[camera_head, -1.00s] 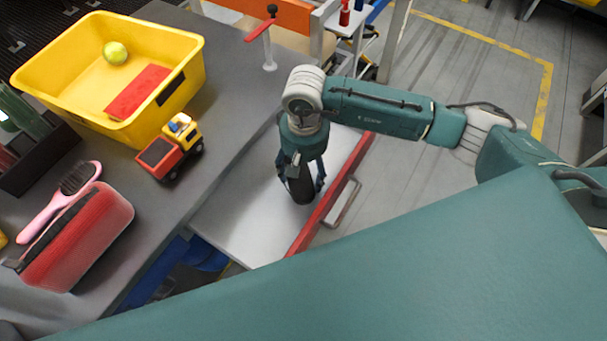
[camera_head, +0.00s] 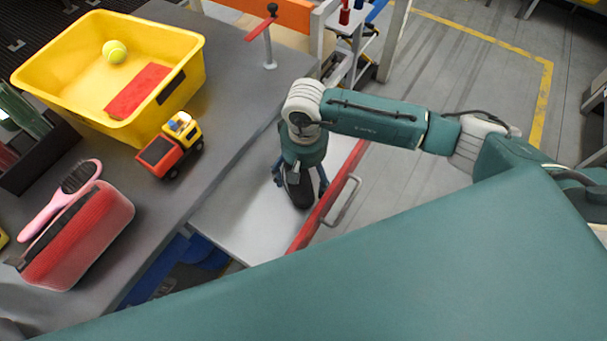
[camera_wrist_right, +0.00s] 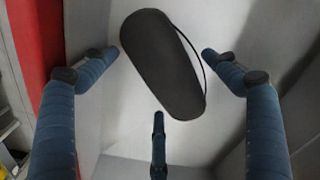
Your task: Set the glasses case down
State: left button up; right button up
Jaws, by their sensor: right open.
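The black glasses case (camera_head: 301,192) is an elongated, rounded dark shape inside the white-bottomed drawer (camera_head: 236,222). In the right wrist view the case (camera_wrist_right: 160,62) lies slanted over the pale surface, with a thin dark loop along its right side. My right gripper (camera_head: 299,183) is right above the case, pointing down. In the right wrist view its three blue fingers (camera_wrist_right: 160,55) are spread around the case, with gaps on the sides. In the head view the gripper hides the top of the case. My left gripper is not in view.
The drawer's red front (camera_head: 327,205) with a metal handle (camera_head: 345,203) stands close beside the gripper. On the grey table (camera_head: 225,110) are a yellow bin (camera_head: 188,82), a toy truck (camera_head: 172,146), a red case (camera_head: 80,245) and a pink brush (camera_head: 50,207).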

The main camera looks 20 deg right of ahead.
aim_at(304, 177)
jog(key=shift+r, duration=0.25)
notch_tip(304, 177, up, 12)
jog(key=b, duration=0.2)
jog(key=shift+f, duration=0.15)
jog(key=shift+d, duration=0.1)
